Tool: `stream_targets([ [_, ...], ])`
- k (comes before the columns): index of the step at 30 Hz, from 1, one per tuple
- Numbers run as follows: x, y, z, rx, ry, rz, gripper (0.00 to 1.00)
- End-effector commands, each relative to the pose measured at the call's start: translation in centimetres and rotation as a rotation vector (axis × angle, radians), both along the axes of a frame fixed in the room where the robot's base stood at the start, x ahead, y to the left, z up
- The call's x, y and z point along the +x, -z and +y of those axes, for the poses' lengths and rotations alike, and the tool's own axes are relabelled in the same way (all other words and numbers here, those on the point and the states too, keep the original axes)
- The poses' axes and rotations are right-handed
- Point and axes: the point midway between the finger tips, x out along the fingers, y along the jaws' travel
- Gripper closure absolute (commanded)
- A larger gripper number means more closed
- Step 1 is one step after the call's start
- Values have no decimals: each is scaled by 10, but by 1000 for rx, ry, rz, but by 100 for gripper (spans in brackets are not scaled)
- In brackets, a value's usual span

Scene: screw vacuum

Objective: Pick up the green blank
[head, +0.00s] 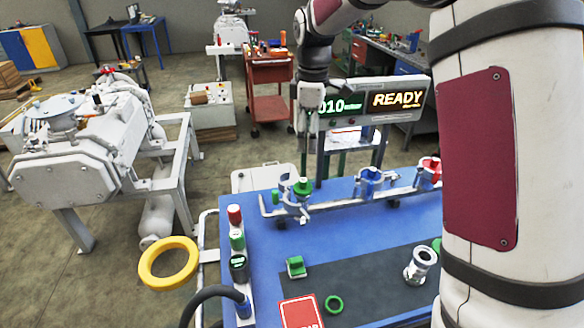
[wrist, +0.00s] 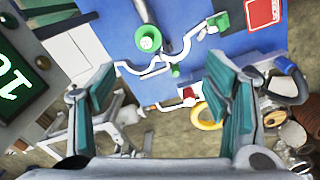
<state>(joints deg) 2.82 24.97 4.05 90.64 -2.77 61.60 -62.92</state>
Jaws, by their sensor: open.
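A round green piece (head: 303,187), which I take for the green blank, sits in the left clamp of the rail on the blue table. In the wrist view it shows as a green disc with a pale centre (wrist: 150,40), above the gap between my fingers.
A blue clamp (head: 370,180) and a red clamp (head: 429,172) stand farther right on the rail. A READY display (head: 397,99) stands close behind my gripper. My arm hides the table's right side.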

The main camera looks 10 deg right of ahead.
Motion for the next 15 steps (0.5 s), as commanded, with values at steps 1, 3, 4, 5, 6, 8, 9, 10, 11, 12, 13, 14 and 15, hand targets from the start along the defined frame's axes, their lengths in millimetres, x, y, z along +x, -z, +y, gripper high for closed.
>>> stream_targets([
  [1, 7, 10, 0, 2, -38, 18, 30],
  [3, 17, 21, 0, 4, -90, 30, 30],
  [4, 20, 26, 0, 4, -108, 36, 30],
  [5, 23, 30, 0, 5, -123, 39, 30],
  [6, 26, 34, 0, 6, -142, 43, 30],
  [8, 30, 39, 0, 7, -160, 48, 30],
  [9, 31, 41, 0, 7, -169, 50, 30],
  [10, 31, 44, 0, 8, -174, 52, 30],
  [11, 31, 47, 0, 8, -176, 54, 30],
  [12, 32, 51, 0, 8, -178, 55, 30],
  [13, 31, 54, 0, 8, -178, 55, 30],
  [14, 31, 59, 0, 8, -178, 55, 30],
  [15, 30, 66, 0, 8, -177, 57, 30],
])
